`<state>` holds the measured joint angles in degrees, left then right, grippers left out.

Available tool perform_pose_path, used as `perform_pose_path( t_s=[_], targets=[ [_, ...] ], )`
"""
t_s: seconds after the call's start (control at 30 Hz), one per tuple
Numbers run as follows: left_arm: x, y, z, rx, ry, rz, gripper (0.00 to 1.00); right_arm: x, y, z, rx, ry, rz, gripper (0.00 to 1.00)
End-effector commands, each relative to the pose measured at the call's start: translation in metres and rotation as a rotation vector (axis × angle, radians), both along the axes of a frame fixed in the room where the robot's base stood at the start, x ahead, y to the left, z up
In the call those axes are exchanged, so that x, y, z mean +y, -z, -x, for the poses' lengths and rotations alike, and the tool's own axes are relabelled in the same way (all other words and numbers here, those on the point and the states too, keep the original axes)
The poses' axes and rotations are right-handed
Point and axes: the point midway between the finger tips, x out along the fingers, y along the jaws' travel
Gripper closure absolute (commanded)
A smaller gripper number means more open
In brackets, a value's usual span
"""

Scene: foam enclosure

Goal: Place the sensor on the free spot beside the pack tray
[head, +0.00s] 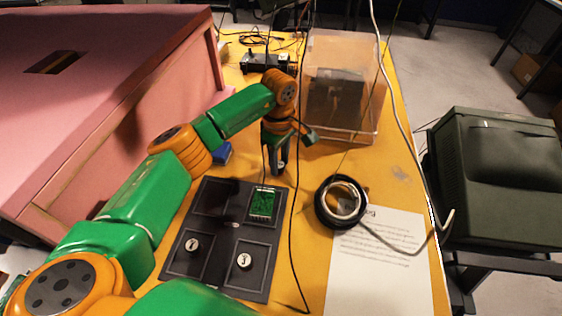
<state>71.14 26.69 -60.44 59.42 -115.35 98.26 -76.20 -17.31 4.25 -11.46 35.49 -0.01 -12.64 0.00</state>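The black pack tray (212,270) lies on the yellow table with four compartments. A green circuit board (263,203) is in its upper right one. Small round silver pieces sit in the lower left (192,245) and lower right (244,261) ones. The upper left one looks empty. My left gripper (277,168) points down just beyond the tray's far edge. A small pale round piece (281,164) shows at its fingertips, possibly the sensor; I cannot tell whether it is gripped or rests on the table. My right gripper is not in view.
A black cable ring (341,202) lies right of the tray, overlapping a printed sheet (380,265). A clear box (343,85) stands behind. A blue item (222,153) is left of my gripper. A thin cable runs beside the tray. Pink foam (110,100) borders the left.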

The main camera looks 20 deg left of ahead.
Motion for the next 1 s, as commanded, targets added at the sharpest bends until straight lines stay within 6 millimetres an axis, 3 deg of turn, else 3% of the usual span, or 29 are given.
perform_pose_path(
  t_s=[0.03,0.1,0.47,0.57,0.8,1.0],
  targets=[
    [0.000,0.000,0.000,0.000,0.000,0.000,0.44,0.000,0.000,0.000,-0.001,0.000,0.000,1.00],
    [0.000,0.000,0.000,0.000,-0.001,0.000,0.33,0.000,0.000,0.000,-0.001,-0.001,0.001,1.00],
    [0.000,-0.008,-0.001,-0.003,-0.001,0.001,0.33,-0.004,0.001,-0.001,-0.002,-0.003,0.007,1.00],
    [0.000,-0.027,-0.001,-0.007,-0.001,0.000,0.33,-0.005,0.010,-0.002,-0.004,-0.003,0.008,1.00],
    [0.000,-0.095,-0.001,-0.006,-0.002,0.001,0.33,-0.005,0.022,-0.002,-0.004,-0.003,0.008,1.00],
    [0.000,-0.122,0.000,-0.001,-0.001,0.000,0.33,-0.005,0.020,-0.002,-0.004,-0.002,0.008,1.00]
  ],
)
